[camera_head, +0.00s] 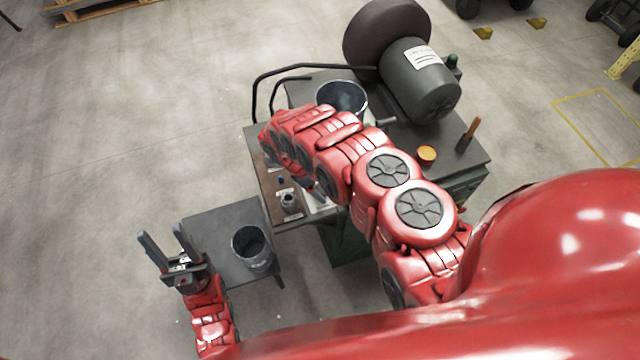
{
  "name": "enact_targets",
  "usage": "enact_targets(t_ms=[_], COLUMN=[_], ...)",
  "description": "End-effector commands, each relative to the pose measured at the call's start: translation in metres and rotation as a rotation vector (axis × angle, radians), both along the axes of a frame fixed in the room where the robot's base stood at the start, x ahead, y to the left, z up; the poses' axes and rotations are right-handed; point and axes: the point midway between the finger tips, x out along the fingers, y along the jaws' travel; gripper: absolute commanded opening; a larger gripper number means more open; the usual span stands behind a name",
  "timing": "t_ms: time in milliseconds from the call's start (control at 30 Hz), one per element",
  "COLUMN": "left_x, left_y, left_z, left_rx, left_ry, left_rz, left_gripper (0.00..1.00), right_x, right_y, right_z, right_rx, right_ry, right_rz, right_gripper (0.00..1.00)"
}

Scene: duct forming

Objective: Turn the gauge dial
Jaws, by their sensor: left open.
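My left gripper (172,254) is at the lower left, its two dark fingers spread apart and empty, beside the low grey table. My right arm reaches over the workbench and bends down near the bench's left part. The right gripper is hidden behind the arm's own links. I cannot make out a gauge dial for certain. A small round metal fitting (290,203) stands on the bench's near left part, left of the right arm's end. It is too small to tell whether it is the dial.
A metal cup (252,247) stands on the low grey table (207,232). The workbench (468,152) carries a large dark motor-like drum (418,80), a dark-filled pot (342,97), an orange cap (426,155) and an orange-handled tool (470,130). Open floor lies left.

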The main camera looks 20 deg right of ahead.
Motion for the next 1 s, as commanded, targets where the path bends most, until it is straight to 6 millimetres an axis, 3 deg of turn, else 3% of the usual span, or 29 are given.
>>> enact_targets(t_ms=[367,833,1000], left_x=[-0.0001,0.0000,0.0001], left_y=[0.0000,0.0000,0.0000], left_z=[0.0014,0.0014,0.0000], left_rx=[0.000,0.000,0.000], left_ry=[0.000,0.000,0.000], left_rz=[0.000,0.000,0.000], left_gripper=[0.50,0.50,0.50], right_x=[0.0007,0.0004,0.0006], right_y=[-0.0023,-0.0024,-0.0024], right_z=[-0.0036,-0.0036,-0.0041], right_rx=[-0.001,0.000,-0.001], right_ry=[-0.003,-0.002,-0.003], right_rz=[-0.002,-0.001,-0.006], right_gripper=[0.84,0.03,0.00])
